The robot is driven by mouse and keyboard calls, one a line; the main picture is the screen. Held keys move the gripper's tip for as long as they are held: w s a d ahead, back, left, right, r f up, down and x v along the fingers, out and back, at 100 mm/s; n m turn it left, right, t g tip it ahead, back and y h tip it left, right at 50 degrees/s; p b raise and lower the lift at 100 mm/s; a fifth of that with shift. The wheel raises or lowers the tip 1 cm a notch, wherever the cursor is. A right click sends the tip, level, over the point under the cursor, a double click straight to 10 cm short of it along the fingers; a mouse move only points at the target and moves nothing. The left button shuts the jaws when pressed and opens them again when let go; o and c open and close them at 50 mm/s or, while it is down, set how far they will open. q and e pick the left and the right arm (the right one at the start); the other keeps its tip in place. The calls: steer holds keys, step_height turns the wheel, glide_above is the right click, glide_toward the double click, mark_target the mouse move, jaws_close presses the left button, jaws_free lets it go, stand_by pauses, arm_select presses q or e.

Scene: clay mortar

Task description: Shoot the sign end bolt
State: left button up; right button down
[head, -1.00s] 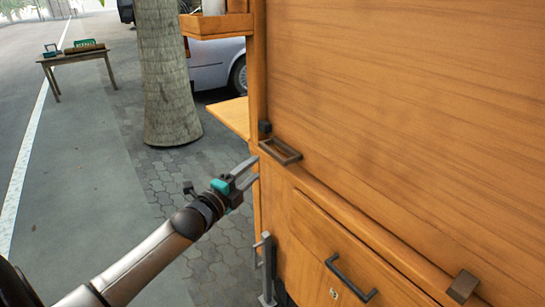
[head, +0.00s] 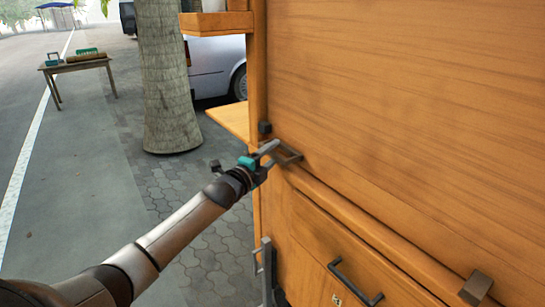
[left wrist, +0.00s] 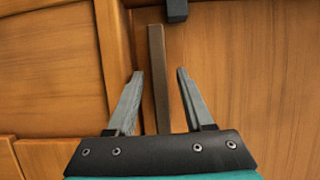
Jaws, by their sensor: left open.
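A dark metal handle-like bar (head: 292,157) sits on the ledge of the wooden cart, near its left corner. It also shows in the left wrist view as a long brown bar (left wrist: 156,50). My left gripper (head: 273,151) is open at this bar. In the left wrist view its two fingers (left wrist: 160,75) stand on either side of the bar, with gaps showing. A small dark block (head: 264,127) is fixed just beyond the bar; it also shows at the top of the left wrist view (left wrist: 177,9). I cannot tell which fitting is the sign end bolt. My right gripper is out of view.
The cart's large wooden panel (head: 420,90) fills the right side. A drawer handle (head: 352,283) and another dark block (head: 476,288) are lower right. A grey metal fitting (head: 265,268) stands at the lower corner. A side shelf (head: 230,120) juts left.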

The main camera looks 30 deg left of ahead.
arm_select(q)
steer(key=shift+w, duration=0.15)
jaws_close()
stand_by(0.4)
stand_by(1.1)
